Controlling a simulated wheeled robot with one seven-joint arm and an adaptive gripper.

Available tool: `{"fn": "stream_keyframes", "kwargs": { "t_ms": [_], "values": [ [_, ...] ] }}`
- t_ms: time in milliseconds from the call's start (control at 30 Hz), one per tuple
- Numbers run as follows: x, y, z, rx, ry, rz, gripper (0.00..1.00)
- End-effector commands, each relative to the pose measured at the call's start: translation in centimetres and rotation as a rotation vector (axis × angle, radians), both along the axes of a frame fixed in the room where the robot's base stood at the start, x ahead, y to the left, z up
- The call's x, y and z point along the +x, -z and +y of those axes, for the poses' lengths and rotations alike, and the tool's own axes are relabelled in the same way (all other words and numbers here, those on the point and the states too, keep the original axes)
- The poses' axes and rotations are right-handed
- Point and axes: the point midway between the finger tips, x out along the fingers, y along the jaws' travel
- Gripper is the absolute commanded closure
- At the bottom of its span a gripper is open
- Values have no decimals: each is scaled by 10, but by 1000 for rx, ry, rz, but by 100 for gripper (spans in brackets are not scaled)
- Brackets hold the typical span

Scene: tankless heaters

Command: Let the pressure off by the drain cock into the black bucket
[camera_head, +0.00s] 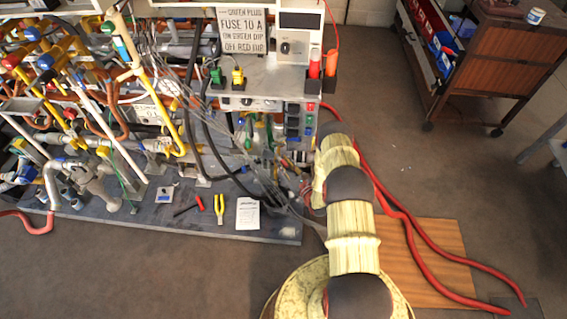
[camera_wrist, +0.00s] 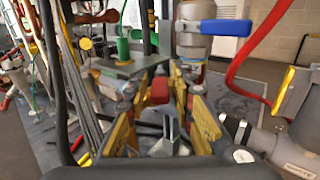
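In the wrist view my gripper (camera_wrist: 162,112) has its two yellow-padded fingers apart, with a gap between them. A small red part (camera_wrist: 160,90) shows in or behind that gap; I cannot tell its depth or whether it touches a finger. A blue lever (camera_wrist: 225,27) on a grey valve body (camera_wrist: 195,12) is beyond the fingers, upper right. A yellow lever (camera_wrist: 283,90) sits on a pale pipe fitting at the right. I cannot tell which valve is the drain cock. I cannot make out the black bucket. In the head view my gripper is hidden beyond my arm.
Dense pipes and cables crowd the grey bench (camera_head: 150,215) at left. Yellow pliers (camera_head: 219,205), a screwdriver (camera_head: 186,210) and a paper (camera_head: 248,214) lie along its front. Red hoses (camera_head: 400,215) cross the floor right of my arm. A wooden cabinet (camera_head: 505,45) stands back right.

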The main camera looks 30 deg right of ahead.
Motion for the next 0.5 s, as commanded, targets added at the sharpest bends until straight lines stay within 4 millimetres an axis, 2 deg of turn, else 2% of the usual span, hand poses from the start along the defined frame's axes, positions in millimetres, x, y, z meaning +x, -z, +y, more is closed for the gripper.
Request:
{"fn": "stream_keyframes", "kwargs": {
  "t_ms": [367, 500],
  "values": [
    [0, 0, 0, 0, 0, 0, 99],
    [0, 0, 0, 0, 0, 0, 100]
  ]
}}
